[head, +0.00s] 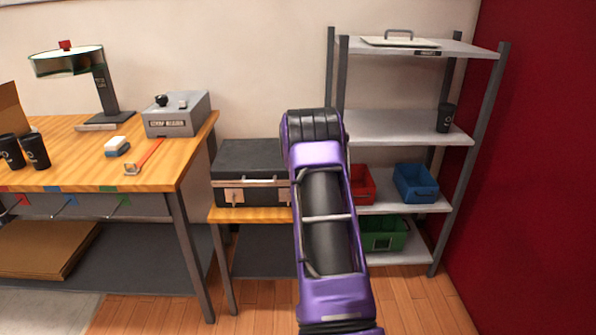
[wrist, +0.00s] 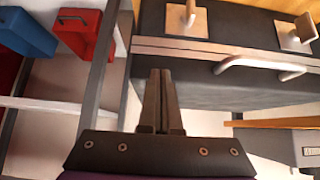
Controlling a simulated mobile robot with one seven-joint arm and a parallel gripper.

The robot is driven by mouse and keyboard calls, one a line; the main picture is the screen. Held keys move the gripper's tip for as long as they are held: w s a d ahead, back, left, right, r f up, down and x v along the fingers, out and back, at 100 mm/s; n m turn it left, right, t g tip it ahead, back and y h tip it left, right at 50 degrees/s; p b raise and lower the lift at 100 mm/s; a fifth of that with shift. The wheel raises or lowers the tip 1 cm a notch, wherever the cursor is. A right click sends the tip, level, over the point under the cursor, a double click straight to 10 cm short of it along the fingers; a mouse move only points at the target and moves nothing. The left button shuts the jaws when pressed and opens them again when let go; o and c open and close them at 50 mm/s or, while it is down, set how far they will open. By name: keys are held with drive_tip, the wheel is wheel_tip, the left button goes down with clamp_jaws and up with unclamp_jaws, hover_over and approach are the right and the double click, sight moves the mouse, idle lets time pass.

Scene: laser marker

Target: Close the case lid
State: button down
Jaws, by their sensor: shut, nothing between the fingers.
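The black case (head: 230,160) lies on a small wooden-topped stand, and its lid looks down on its base. In the wrist view the case (wrist: 210,95) is seen close up, with a metal trim strip along the seam, a pale handle (wrist: 255,66) and two metal latches (wrist: 296,33). I cannot tell whether a thin gap is left at the seam. My gripper (wrist: 160,72) is shut and empty, with its fingertips in front of one end of the case; contact is unclear. In the head view my arm hides the case's right part and the fingers.
A wooden workbench (head: 70,165) stands on the left, with a grey box (head: 177,118), a lamp and black cups. A metal shelf (head: 390,125) stands close on the right, with a red bin (head: 361,186), a blue bin (head: 416,183) and a green bin (head: 384,236).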

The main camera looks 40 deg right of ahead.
wheel_tip(320, 180, up, 4)
drive_tip(key=p, duration=0.2)
drive_tip(key=s+a+f, duration=0.3)
drive_tip(key=s+a, duration=0.2)
drive_tip(key=s, duration=0.3)
drive_tip(key=shift+f, duration=0.15)
drive_tip(key=shift+w+a, duration=0.1)
